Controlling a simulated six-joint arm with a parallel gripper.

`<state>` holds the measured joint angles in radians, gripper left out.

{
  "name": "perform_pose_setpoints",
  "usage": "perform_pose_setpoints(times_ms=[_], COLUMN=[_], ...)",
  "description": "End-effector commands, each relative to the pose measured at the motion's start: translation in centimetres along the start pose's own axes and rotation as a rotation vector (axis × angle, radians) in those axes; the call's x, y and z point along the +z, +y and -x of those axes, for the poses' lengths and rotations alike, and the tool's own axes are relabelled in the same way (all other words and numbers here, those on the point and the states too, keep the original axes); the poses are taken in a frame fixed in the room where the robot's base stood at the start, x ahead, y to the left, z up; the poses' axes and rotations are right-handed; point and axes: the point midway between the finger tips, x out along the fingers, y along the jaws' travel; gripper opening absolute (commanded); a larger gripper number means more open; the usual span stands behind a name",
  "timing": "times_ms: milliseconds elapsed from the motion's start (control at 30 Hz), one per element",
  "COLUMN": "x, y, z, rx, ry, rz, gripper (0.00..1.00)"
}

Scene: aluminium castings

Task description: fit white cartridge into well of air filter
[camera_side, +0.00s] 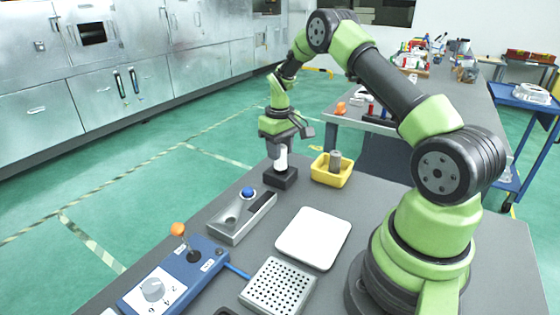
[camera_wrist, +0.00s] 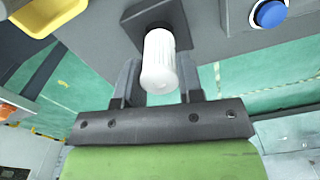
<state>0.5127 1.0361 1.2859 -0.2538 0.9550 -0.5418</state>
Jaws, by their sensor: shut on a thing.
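The white ribbed cartridge (camera_side: 281,160) stands upright at the black square block (camera_side: 283,179) on the grey table. In the wrist view the cartridge (camera_wrist: 159,62) lies between the two fingers of my gripper (camera_wrist: 158,88), which is shut on it. Its lower end meets the black block (camera_wrist: 135,15) at a dark opening; how deep it sits is hidden. In the side view my gripper (camera_side: 280,146) points down over the block. A low grey housing (camera_side: 228,227) with a round hollow and a blue button (camera_side: 248,193) lies nearer the camera. I cannot tell which thing is the air filter.
A yellow tray (camera_side: 322,176) holding a grey cylinder (camera_side: 334,160) stands right of the block. A white plate (camera_side: 313,238), a perforated plate (camera_side: 277,284) and a blue control box (camera_side: 165,285) with an orange-topped lever lie nearer.

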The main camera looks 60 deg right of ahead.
Motion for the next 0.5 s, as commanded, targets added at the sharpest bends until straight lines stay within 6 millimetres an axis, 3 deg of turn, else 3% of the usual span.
perform_pose_setpoints(times_ms=[200,500], x=[0.1,0.0], y=[0.0,0.0], z=[-3.0,-3.3], rx=[-0.001,0.0], ry=[-0.002,0.0], rz=[-0.001,-0.001], gripper=[0.12,0.12])
